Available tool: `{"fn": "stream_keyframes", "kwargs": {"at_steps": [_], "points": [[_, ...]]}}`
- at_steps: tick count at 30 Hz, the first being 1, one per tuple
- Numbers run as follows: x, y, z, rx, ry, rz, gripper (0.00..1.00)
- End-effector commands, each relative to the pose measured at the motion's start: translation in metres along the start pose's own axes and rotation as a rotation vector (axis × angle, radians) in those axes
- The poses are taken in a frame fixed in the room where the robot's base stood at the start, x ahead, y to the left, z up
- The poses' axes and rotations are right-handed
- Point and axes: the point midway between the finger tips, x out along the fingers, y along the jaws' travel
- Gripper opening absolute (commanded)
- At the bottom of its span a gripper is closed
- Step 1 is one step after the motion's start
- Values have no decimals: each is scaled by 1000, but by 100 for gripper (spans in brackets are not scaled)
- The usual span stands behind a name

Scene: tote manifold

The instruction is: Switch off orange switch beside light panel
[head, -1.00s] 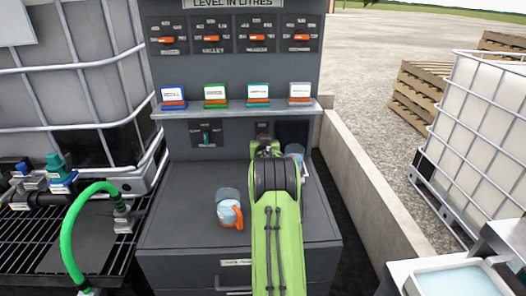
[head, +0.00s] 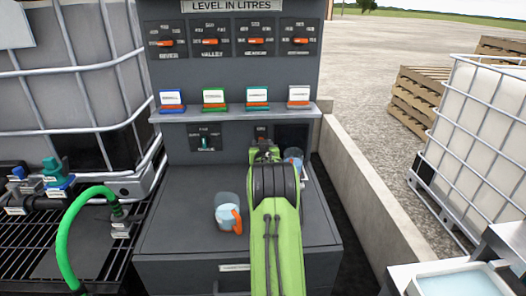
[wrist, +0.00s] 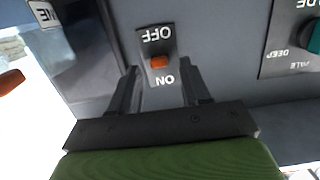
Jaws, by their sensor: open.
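The orange switch (wrist: 158,62) sits on a small dark plate in the wrist view, with upside-down OFF above it and ON below it. Which way it is set, I cannot tell. My gripper (wrist: 160,74) is open, with one finger on each side of the switch plate; whether it touches is unclear. In the head view my gripper (head: 265,152) is at the panel front, below the small switch plate (head: 262,132); the orange part cannot be made out there. A plate with a teal knob (wrist: 314,40), marked DEEP and PALE, is beside it; the knob also shows in the head view (head: 205,142).
A shelf (head: 235,112) with several coloured card holders runs above. Several orange level pointers are higher up. A jug with an orange handle (head: 228,213) stands on the cabinet top, left of my arm. A dark recess (head: 292,135) is right of my gripper, with a vessel (head: 294,157) near it.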

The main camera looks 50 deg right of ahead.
Motion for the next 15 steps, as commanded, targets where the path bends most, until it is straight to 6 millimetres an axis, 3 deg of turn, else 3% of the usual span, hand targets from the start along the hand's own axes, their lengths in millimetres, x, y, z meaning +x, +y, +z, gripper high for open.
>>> {"fn": "stream_keyframes", "kwargs": {"at_steps": [5, 15], "points": [[-33, 0, -1, 0, -2, 0, 47], [-119, 0, -1, 0, 1, 0, 47]]}}
